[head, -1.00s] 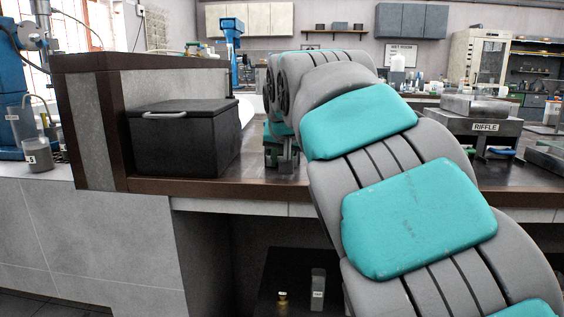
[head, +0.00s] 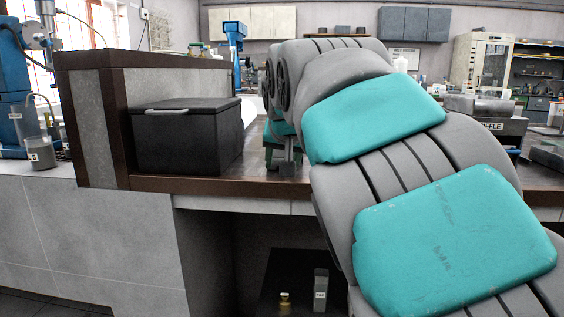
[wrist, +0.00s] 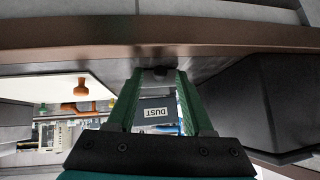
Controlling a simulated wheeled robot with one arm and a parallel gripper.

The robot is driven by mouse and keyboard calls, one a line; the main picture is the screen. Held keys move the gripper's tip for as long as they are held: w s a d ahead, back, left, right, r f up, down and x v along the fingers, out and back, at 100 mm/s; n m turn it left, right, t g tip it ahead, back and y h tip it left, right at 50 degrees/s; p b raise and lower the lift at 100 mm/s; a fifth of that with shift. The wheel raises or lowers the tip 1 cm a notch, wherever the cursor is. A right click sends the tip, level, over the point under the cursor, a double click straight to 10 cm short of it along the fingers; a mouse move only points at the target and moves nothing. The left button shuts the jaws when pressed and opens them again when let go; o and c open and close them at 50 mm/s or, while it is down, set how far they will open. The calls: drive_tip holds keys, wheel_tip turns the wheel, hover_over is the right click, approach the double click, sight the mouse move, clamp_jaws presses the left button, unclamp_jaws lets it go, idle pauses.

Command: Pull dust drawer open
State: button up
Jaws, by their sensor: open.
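In the wrist view, which looks upside down, a grey panel (wrist: 154,104) with an inverted white DUST label (wrist: 156,113) shows between the green fingers of my gripper (wrist: 158,76). The fingers stand apart, one on each side of the panel in the picture. A small dark piece sits between the fingertips; I cannot tell whether it is the drawer's handle or whether the fingers touch it. How far the drawer is out cannot be seen. In the head view my arm hides the drawer, and only part of my gripper (head: 284,152) shows over the bench.
A black lidded box (head: 188,140) stands on the bench just left of my gripper; it also shows in the wrist view (wrist: 285,105). A brown-edged partition (head: 92,120) is further left. The riffle unit (head: 490,122) stands right of my arm.

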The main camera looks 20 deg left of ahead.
drive_tip(key=v, duration=0.7)
drive_tip(key=shift+s+d+r, duration=0.15)
drive_tip(key=shift+s+r, duration=0.1)
drive_tip(key=shift+r, duration=0.05)
drive_tip(key=s+d+f+m+g+h, duration=0.2)
drive_tip(key=s+d+f, duration=0.2)
drive_tip(key=d+f, duration=0.75)
drive_tip(key=s+d+f+m+g+h, duration=0.1)
drive_tip(key=s+d+f+g+h, duration=0.15)
drive_tip(key=d+f, duration=0.85)
drive_tip(key=s+d+f+g, duration=0.1)
drive_tip(key=s+d+f, duration=0.2)
drive_tip(key=s+f, duration=0.2)
drive_tip(key=s+d+f+g, duration=0.2)
drive_tip(key=s+d+f, duration=0.2)
drive_tip(key=s, duration=0.7)
drive_tip(key=s+d+f+g, duration=0.2)
drive_tip(key=s+d+f, duration=0.2)
drive_tip(key=s+f, duration=0.3)
drive_tip(key=shift+s+d, duration=0.25)
drive_tip(key=shift+s, duration=0.6)
